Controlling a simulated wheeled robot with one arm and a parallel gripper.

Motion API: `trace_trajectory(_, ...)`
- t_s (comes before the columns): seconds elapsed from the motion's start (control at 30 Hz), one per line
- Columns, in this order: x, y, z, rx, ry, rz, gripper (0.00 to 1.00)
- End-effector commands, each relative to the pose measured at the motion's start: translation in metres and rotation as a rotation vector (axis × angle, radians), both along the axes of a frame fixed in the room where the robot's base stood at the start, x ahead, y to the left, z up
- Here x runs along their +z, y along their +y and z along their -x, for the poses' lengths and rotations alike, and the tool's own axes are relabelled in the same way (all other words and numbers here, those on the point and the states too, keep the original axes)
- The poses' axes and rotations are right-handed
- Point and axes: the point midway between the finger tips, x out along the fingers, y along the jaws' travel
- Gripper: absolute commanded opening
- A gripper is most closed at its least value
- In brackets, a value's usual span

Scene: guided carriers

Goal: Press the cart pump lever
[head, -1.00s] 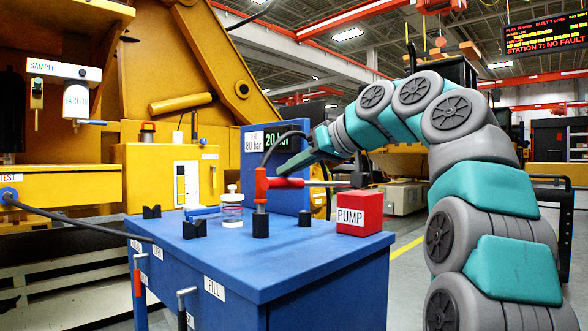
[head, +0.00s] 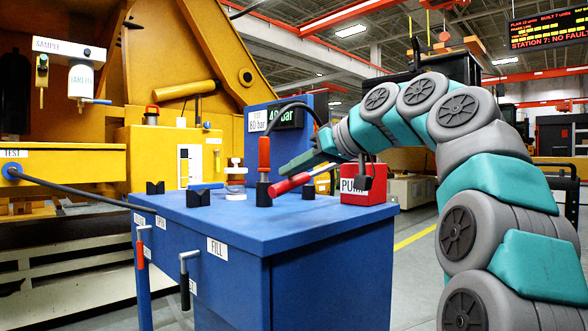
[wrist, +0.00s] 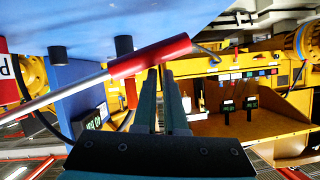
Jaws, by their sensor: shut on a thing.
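The pump lever (head: 290,184) has a red handle and a metal rod leading to the red PUMP box (head: 376,196) at the cart's right. In the head view the handle end tilts down to the left, low over the blue cart top (head: 240,222). My gripper (head: 287,170) is at the handle from above, its fingers shut on it. In the wrist view the red handle (wrist: 150,57) crosses at the tips of my gripper (wrist: 165,75). The pressure display (head: 286,118) on the blue panel appears to read 40 bar.
Valve handles (head: 188,268) hang on the cart front near the FILL label. Yellow machinery (head: 165,150) stands behind.

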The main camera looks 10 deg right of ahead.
Motion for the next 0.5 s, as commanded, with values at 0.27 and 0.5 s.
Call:
trace_trajectory(0.27,-0.021,0.003,-0.002,0.010,0.051,0.015,0.00)
trace_trajectory(0.5,0.006,0.011,0.003,0.011,0.039,0.012,0.00)
